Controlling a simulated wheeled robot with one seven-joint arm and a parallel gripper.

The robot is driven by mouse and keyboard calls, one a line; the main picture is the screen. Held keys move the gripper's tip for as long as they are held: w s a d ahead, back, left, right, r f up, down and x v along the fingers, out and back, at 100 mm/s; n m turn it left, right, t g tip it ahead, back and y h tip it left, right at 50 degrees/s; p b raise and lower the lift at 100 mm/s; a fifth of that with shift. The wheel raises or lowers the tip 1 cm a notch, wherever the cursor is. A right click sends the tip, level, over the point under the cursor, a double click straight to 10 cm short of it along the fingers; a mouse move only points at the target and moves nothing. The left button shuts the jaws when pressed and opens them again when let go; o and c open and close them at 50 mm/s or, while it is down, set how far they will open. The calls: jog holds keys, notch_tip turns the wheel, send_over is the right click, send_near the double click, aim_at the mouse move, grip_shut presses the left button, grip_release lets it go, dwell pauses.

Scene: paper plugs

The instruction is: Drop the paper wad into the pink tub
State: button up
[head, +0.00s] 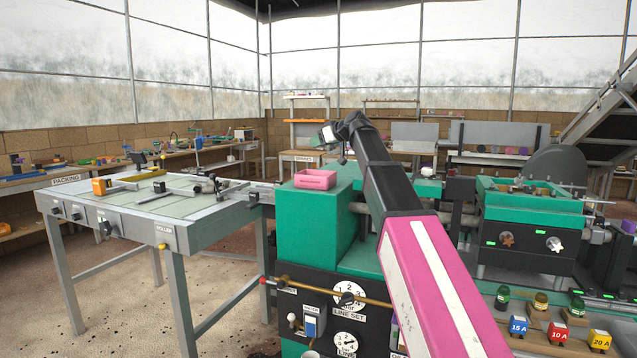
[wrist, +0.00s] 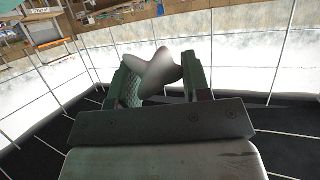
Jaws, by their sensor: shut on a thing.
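The pink tub (head: 315,181) sits on top of a green machine block in the head view, left of my arm. My gripper (head: 325,138) is above and slightly right of the tub in the head view, small and hard to make out. In the wrist view my gripper (wrist: 160,68) is shut on the paper wad (wrist: 163,74), a pale grey, pointed lump pinched between the two green-padded fingers. The inside of the tub is mostly hidden, and the tub does not show in the wrist view.
A grey packing table (head: 140,205) with an orange block and rods stands left of the green machine (head: 308,232). Another green machine (head: 530,212) stands to the right. Small coloured fuse blocks (head: 558,332) sit at the front right. The air around the tub's left side looks clear.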

jog(key=shift+f, duration=2.05)
jog(key=o, duration=1)
jog(key=shift+s, duration=0.1)
jog(key=v, duration=1)
jog(key=shift+s+d+r, duration=0.2)
